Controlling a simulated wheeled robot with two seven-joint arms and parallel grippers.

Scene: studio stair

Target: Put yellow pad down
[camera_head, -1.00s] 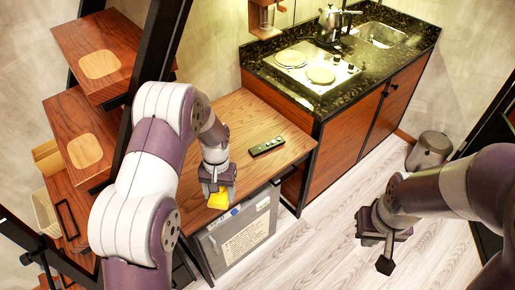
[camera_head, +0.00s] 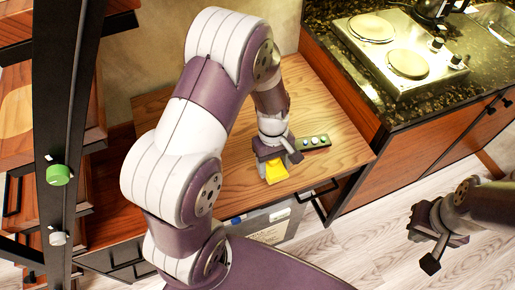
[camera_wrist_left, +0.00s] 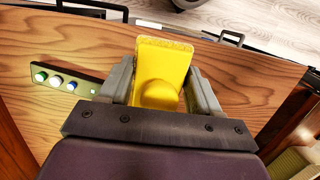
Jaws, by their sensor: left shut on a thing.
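The yellow pad (camera_head: 276,172) is in my left gripper (camera_head: 278,158), over the wooden table (camera_head: 240,190) near its front edge. In the left wrist view the yellow pad (camera_wrist_left: 163,68) sits between the two grey fingers of the left gripper (camera_wrist_left: 160,92), which are shut on it. Whether the pad touches the tabletop, I cannot tell. My right gripper (camera_head: 432,240) hangs over the floor at the right, away from the table; its fingers are too small and dark to judge.
A dark panel with round buttons (camera_head: 315,142) lies on the table close to the left gripper, also in the left wrist view (camera_wrist_left: 62,81). A counter with a two-plate hob (camera_head: 398,50) stands at the right. A grey box (camera_head: 270,222) is under the table.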

